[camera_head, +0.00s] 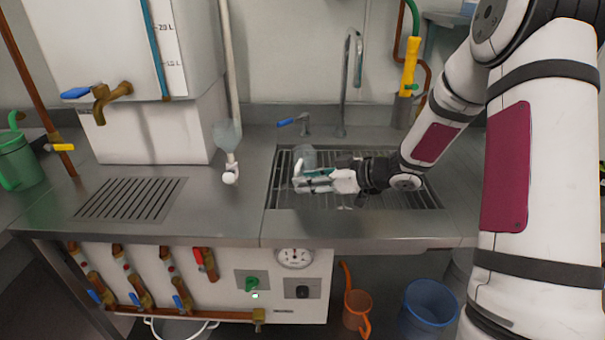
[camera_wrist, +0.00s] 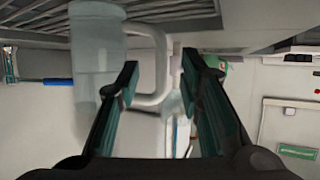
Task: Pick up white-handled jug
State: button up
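The jug (camera_head: 305,155) is a clear, greyish vessel over the sink grating, beyond my gripper (camera_head: 312,180), which partly hides it. In the wrist view the jug's see-through body (camera_wrist: 95,55) is at upper left, with its white loop handle (camera_wrist: 160,65) on its right side. My gripper (camera_wrist: 160,80) is open, its two teal-padded fingers apart. The upright of the handle appears between the fingertips, with gaps at its sides. The left finger overlaps the jug body's edge in the picture; I cannot tell whether they touch.
A grated sink (camera_head: 400,195) lies under my gripper, with a tall faucet (camera_head: 350,85) and a blue-levered tap (camera_head: 303,122) behind. A white-tipped hanging tube (camera_head: 230,172) is left of the sink. A green jug (camera_head: 18,160) stands far left; an orange jug (camera_head: 355,310) and blue bucket (camera_head: 428,308) are below.

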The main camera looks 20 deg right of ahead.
aim_at(298, 168)
jog(key=x, duration=0.3)
jog(key=shift+w+a, duration=0.25)
jog(key=shift+a, duration=0.05)
grip_shut()
jog(key=shift+r, duration=0.2)
jog(key=shift+s+r, duration=0.1)
jog(key=shift+r, duration=1.55)
jog(key=shift+s+d+r+p, duration=0.1)
jog(key=shift+s+r+p, duration=0.2)
jog(key=shift+s, duration=2.35)
jog(key=shift+s+d+r+p, duration=0.15)
jog(key=shift+s+p, duration=0.25)
jog(key=shift+s, duration=2.2)
jog(key=shift+s+d+r+p, duration=0.1)
jog(key=shift+s+r+p, duration=0.2)
jog(key=shift+s, duration=2.35)
jog(key=shift+f, duration=0.1)
